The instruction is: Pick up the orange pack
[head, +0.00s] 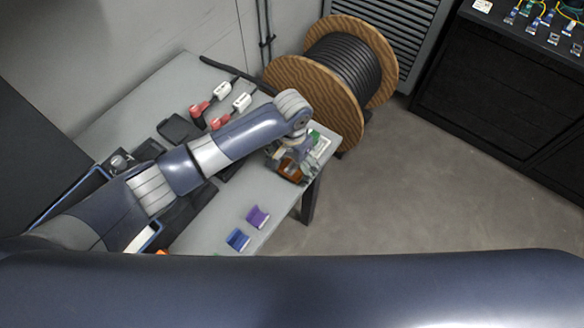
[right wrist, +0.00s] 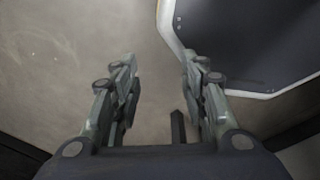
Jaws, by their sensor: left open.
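An orange pack (head: 291,170) shows partly at the right end of the grey table (head: 218,209) in the head view. My left gripper (head: 289,164) is open right over it, and its fingers hide part of the pack. I cannot tell whether the fingers touch it. In the right wrist view, my right gripper (right wrist: 160,85) has its two fingers apart with nothing between them. The orange pack does not show in that view.
A purple pack (head: 257,217) and a blue pack (head: 237,240) lie on the table's front part. White-and-red connectors (head: 222,92) lie towards the back. A large wooden cable reel (head: 348,68) stands behind the table. The floor at right is clear.

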